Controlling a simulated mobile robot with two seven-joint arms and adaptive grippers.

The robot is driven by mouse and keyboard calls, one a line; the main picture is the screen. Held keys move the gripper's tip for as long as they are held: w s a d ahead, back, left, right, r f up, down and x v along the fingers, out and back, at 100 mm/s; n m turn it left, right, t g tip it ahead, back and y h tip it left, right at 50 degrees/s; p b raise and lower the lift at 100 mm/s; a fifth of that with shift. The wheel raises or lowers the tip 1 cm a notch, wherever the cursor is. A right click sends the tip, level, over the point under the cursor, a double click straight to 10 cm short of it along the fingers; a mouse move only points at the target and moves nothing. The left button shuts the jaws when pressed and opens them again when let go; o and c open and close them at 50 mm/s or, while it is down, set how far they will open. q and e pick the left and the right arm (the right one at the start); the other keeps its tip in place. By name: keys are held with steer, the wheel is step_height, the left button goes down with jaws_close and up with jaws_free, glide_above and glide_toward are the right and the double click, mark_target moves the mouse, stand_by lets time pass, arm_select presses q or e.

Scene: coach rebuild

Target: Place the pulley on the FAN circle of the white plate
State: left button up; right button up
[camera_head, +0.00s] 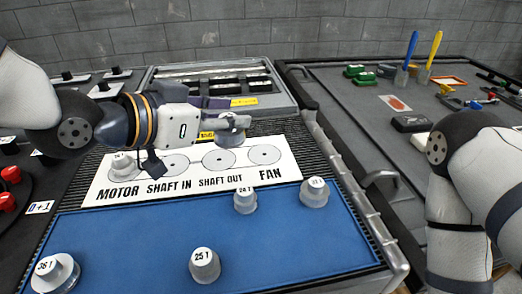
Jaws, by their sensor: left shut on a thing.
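The white plate (215,182) lies at the back of the blue mat, with circles labelled MOTOR, SHAFT IN, SHAFT OUT and FAN. The FAN circle (264,155) at its right end is bare. My left gripper (236,123) is shut on a grey pulley (232,138), which shows beneath the fingers. In the picture this pulley is behind the SHAFT OUT circle (219,159) and left of the FAN circle. Its label and its height above the surface cannot be told. Another grey pulley (122,164) stands on the MOTOR circle. My right arm is at the right edge; its gripper is out of view.
Several labelled grey pulleys stand on the blue mat (130,235), including 24T (245,201), 25T (205,265) and one at the right (314,192). A grey tray (340,120) with tools lies right. Red knobs (10,175) are at the left edge.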

arm_select(q)
steer(key=w+d+f, duration=0.2)
steer(key=w+f, duration=0.1)
steer(key=w+d+f+b, duration=0.1)
steer(key=w+f, duration=0.2)
steer(key=w, duration=0.1)
steer(key=w+d+f+b, duration=0.1)
steer(key=w+d+f, duration=0.1)
steer(key=w+f, duration=0.1)
steer(key=shift+w+d+f, duration=0.1)
steer(key=shift+w+d, duration=0.2)
steer(key=shift+w, duration=0.45)
steer(key=shift+w+d+f, duration=0.1)
steer(key=shift+w+f, duration=0.1)
steer(key=shift+f, duration=0.7)
steer(key=shift+w+d+f, duration=0.1)
steer(key=shift+w+f, duration=0.05)
steer(key=shift+f, duration=0.75)
arm_select(e)
steer(key=shift+g, duration=0.7)
steer(key=shift+s+f, duration=1.6)
steer(key=shift+s, duration=0.1)
arm_select(q)
steer(key=shift+f+b, duration=0.2)
steer(key=shift+b, duration=0.1)
steer(key=o, duration=1.2)
steer(key=shift+o, duration=0.2)
